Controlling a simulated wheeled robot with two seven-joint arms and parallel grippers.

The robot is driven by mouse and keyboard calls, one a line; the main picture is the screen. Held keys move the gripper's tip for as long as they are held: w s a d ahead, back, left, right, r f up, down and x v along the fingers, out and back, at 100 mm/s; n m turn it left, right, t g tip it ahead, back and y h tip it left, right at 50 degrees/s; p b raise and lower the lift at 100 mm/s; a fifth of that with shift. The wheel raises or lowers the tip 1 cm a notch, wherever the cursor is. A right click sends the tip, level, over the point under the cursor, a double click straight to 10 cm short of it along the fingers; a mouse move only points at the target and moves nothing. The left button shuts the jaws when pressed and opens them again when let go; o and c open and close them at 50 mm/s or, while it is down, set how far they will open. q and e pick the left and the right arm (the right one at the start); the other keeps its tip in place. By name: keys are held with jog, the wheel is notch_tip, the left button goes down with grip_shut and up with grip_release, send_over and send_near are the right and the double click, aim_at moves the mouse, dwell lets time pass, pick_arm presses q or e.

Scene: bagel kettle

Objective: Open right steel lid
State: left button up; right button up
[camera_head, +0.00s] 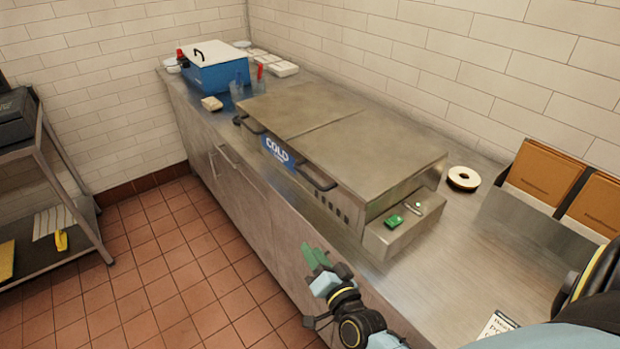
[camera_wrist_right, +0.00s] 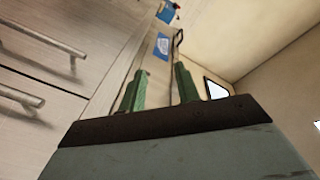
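The right steel lid (camera_head: 378,155) lies flat and closed on the cold counter unit. Its dark bar handle (camera_head: 318,180) is on its front edge. The left steel lid (camera_head: 290,108) beside it is also closed, with its own front handle (camera_head: 254,126). My right gripper (camera_head: 316,256) is in front of the counter, below the right lid's handle and clear of it. In the right wrist view its two green fingers (camera_wrist_right: 161,72) stand apart with nothing between them. A blue COLD label (camera_head: 277,150) is on the unit's front. My left gripper is not in view.
A small steel box with a green switch (camera_head: 394,221) adjoins the unit's right end. A tape roll (camera_head: 463,179) and brown cartons (camera_head: 545,172) are further right. A blue cooler (camera_head: 215,73) stands at the far left end. Cabinet handles (camera_wrist_right: 38,33) jut from the front.

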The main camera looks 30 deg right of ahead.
aim_at(310, 178)
jog(key=d+r+m+t+h, duration=0.2)
jog(key=d+r+m+h, duration=0.15)
jog(key=r, duration=0.35)
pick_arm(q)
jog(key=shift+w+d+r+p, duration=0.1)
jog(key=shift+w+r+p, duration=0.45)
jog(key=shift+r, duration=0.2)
pick_arm(e)
jog(key=shift+m, duration=0.25)
jog(key=x, duration=1.3)
jog(key=shift+w+d+r, duration=0.1)
jog(key=shift+w+d, duration=0.05)
jog(key=shift+w, duration=0.2)
grip_shut()
